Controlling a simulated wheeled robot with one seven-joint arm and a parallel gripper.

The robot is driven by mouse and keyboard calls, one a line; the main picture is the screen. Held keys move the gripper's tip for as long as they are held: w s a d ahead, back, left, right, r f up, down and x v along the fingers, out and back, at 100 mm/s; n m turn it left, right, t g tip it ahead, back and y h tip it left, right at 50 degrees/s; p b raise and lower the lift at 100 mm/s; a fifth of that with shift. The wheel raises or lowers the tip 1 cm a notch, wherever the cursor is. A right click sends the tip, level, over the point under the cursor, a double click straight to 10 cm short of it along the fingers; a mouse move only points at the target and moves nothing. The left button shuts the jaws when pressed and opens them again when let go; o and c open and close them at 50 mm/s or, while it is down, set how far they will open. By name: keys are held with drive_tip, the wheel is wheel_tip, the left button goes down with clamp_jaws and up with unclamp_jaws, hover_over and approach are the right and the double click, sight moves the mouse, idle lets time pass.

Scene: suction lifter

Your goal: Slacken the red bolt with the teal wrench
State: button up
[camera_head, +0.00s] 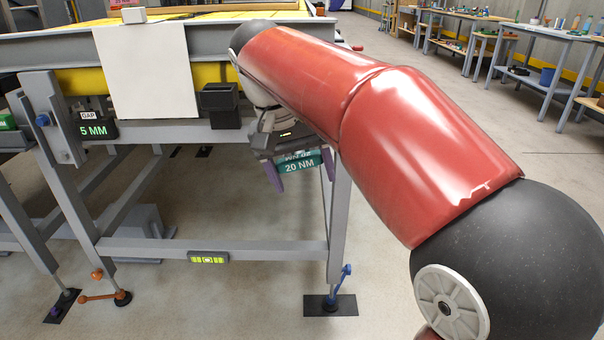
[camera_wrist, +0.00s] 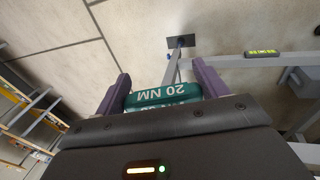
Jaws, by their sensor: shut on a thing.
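My gripper (camera_head: 300,175) hangs at the right front of the grey table frame, its purple fingers pointing down. It is shut on the teal wrench (camera_head: 305,163), whose visible part is a teal block marked 20 NM. The wrist view shows the teal wrench (camera_wrist: 165,94) between the two fingers of my gripper (camera_wrist: 162,88); the rest of it is hidden. A small red piece (camera_head: 357,47) shows beyond my arm near the table's right end; I cannot tell whether it is the red bolt.
The grey table frame (camera_head: 215,248) carries a level (camera_head: 208,257). An orange wrench (camera_head: 98,297) is at the front left foot, and a blue one (camera_head: 345,275) at the right foot. A white panel (camera_head: 148,72) hangs in front. My arm hides the table's right end.

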drive_tip(key=shift+s+r, duration=0.1)
idle(0.3)
drive_tip(key=w+p, duration=0.3)
drive_tip(key=shift+w+r, duration=0.1)
drive_tip(key=shift+w+d+f+p, duration=0.1)
drive_tip(key=shift+w+f+p, duration=0.1)
drive_tip(key=shift+w+p, duration=0.45)
drive_tip(key=shift+w, duration=0.15)
drive_tip(key=shift+w, duration=0.1)
drive_tip(key=shift+w, duration=0.75)
idle(0.6)
